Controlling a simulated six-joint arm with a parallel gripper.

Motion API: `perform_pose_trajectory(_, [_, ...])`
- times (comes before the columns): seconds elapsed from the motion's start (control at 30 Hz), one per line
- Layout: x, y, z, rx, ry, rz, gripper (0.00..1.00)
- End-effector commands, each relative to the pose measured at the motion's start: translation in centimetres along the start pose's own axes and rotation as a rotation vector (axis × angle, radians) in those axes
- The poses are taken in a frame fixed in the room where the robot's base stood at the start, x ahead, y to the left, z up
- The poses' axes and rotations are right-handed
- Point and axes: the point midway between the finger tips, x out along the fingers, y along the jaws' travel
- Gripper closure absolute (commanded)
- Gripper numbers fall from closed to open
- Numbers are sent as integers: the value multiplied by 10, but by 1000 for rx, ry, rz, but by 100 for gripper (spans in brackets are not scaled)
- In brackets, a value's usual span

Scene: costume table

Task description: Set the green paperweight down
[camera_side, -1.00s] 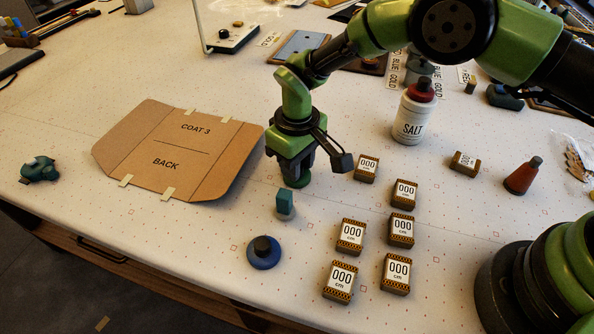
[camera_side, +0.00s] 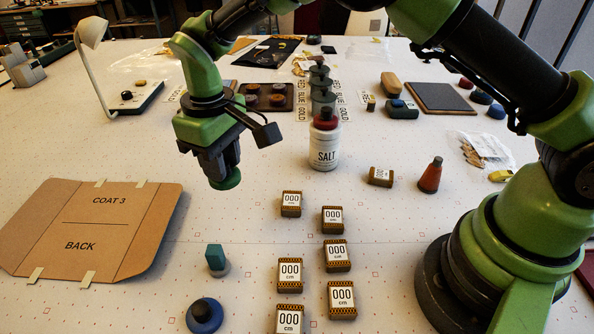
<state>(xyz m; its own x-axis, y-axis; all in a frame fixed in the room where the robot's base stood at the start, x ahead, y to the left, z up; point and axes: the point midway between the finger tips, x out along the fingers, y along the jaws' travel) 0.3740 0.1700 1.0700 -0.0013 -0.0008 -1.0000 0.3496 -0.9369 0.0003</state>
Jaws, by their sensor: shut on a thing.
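My gripper (camera_side: 218,165) points down at left of centre, shut on the green paperweight (camera_side: 227,181). Only the paperweight's round green base shows below the jaws; its top is hidden between them. It appears to be held above the white table (camera_side: 250,225), but its exact height is hard to tell. It is behind the teal block piece and left of the salt bottle.
A teal block on a grey base (camera_side: 216,260) and a blue knobbed weight (camera_side: 204,315) stand in front. Several 000 cm blocks (camera_side: 291,204) stand right. The cardboard sheet (camera_side: 95,232) lies left, the salt bottle (camera_side: 324,147) behind right. A red cone (camera_side: 430,176) stands farther right.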

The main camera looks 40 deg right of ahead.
Motion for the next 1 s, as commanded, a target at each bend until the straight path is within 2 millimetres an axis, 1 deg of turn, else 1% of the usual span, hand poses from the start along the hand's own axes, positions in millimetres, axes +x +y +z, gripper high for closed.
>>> perform_pose_trajectory(0.03, [-7,14,6,27,2,1,100])
perform_pose_trajectory(0.13, [-20,43,25,88,2,2,100])
perform_pose_trajectory(0.2, [-29,63,43,136,2,1,100])
perform_pose_trajectory(0.27, [-36,79,60,176,3,2,100])
perform_pose_trajectory(0.3, [-40,88,72,202,4,1,100])
perform_pose_trajectory(0.4, [-47,105,100,259,4,1,100])
perform_pose_trajectory(0.5, [-52,116,124,305,5,0,100])
perform_pose_trajectory(0.63, [-55,122,145,343,4,0,100])
perform_pose_trajectory(0.77, [-56,124,153,358,4,0,100])
perform_pose_trajectory(1.0, [-56,124,154,358,3,0,100])
